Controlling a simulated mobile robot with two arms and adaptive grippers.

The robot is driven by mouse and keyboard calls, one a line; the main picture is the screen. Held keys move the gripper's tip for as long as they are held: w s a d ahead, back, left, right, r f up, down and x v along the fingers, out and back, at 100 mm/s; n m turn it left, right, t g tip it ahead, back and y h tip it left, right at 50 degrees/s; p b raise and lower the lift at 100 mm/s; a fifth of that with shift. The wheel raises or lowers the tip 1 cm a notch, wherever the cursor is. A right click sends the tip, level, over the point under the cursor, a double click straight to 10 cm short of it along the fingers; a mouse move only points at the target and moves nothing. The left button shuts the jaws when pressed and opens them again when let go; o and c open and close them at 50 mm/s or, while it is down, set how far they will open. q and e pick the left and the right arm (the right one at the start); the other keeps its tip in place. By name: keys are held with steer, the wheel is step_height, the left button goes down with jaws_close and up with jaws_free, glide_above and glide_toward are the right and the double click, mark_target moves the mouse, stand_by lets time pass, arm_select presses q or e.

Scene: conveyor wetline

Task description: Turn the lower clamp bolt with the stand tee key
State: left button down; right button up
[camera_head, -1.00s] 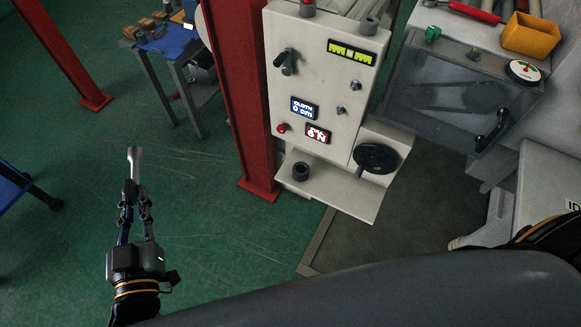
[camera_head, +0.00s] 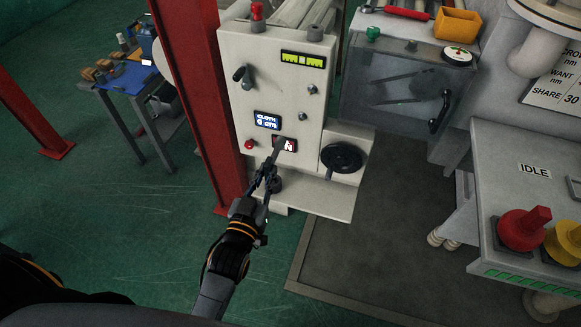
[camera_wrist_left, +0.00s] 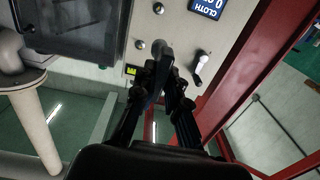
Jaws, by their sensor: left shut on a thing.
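My left gripper (camera_head: 266,178) is in front of the lower part of the pale machine panel (camera_head: 270,100). It is shut on a grey tool (camera_head: 283,148), which I take to be the tee key; its tip overlaps the red display. In the left wrist view the gripper (camera_wrist_left: 168,85) holds the tool (camera_wrist_left: 159,52), seen end-on and dark. Two small metal bolt-like heads sit on the panel's right side, the upper one (camera_head: 312,88) and the lower one (camera_head: 302,118). They also show in the wrist view, the lower one (camera_wrist_left: 158,8) at the top edge. The tool appears apart from both.
A black handwheel (camera_head: 343,157) stands right of the gripper, above a pale shelf (camera_head: 318,198). A red post (camera_head: 200,95) rises close on the left. A lever (camera_head: 243,75) juts from the panel. Green floor (camera_head: 110,220) is free at left.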

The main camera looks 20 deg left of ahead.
arm_select(q)
steer(key=w+d+f, duration=0.1)
steer(key=w+f, duration=0.3)
steer(key=w, duration=0.3)
steer(key=shift+w+d+f+h+b, duration=0.2)
steer(key=shift+f+h+b, duration=0.1)
steer(key=shift+b, duration=0.1)
arm_select(e)
steer(key=shift+w+a+f, duration=0.25)
steer(key=shift+a+f, duration=0.3)
steer(key=shift+a, duration=0.3)
steer(key=shift+d, duration=0.2)
arm_select(q)
steer(key=w, duration=0.5)
steer(key=shift+w+d+b, duration=0.15)
steer(key=shift+w+b, duration=0.05)
steer(key=shift+b, duration=0.2)
arm_select(e)
steer(key=shift+s+d+f, duration=0.3)
steer(key=shift+d+f, duration=0.05)
steer(key=shift+f, duration=0.1)
arm_select(q)
steer(key=shift+r, duration=0.1)
arm_select(e)
steer(key=shift+a, duration=0.25)
arm_select(q)
steer(key=shift+p, duration=0.35)
arm_select(e)
steer(key=shift+r, duration=0.35)
